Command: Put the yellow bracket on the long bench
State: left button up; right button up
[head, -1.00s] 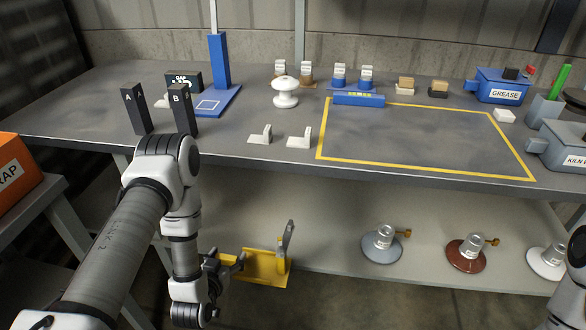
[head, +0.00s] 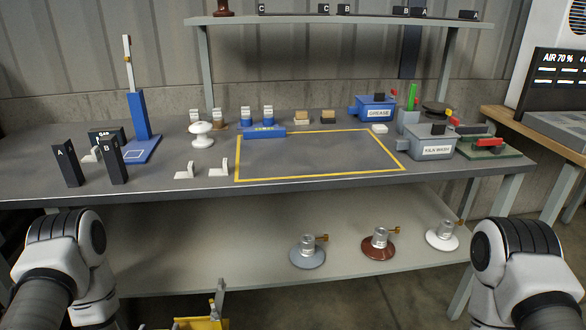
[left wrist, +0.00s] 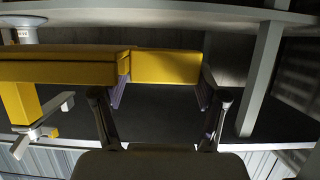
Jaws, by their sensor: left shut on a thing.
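The yellow bracket (head: 202,323) shows at the bottom edge of the head view, mostly cut off, with a grey upright part on it. In the left wrist view, its yellow plate (left wrist: 165,67) lies between the fingers of my left gripper (left wrist: 160,95), which is shut on it. The rest of the bracket extends to the left there. The bracket is in front of the long bench (head: 215,185), low and clear of its top. My left gripper is almost wholly below the head view. My right arm shows at the right, but its gripper is out of view.
A yellow outlined area (head: 320,155) on the bench top is clear inside. Black blocks A (head: 67,165) and B (head: 112,160) and small white brackets (head: 218,167) stand left of it. A grease box (head: 376,107) and kiln wash box (head: 428,141) stand right. Round-based fittings (head: 308,252) stand on the lower shelf.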

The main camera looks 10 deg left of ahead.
aim_at(186, 329)
pick_arm(q)
jog(key=w+d+r+m+h+p, duration=0.1)
jog(key=d+r+p, duration=0.4)
jog(key=r, duration=0.4)
jog(key=d+r+h+p, duration=0.1)
jog(key=d+r+p, duration=0.5)
jog(key=r+p, duration=0.2)
jog(key=w+d+r+m+h+p, duration=0.1)
jog(key=d+r+p, duration=0.5)
jog(key=r, duration=0.6)
jog(key=shift+w+d+m+p, duration=0.25)
jog(key=shift+w+m+p, duration=0.1)
jog(key=shift+p, duration=0.3)
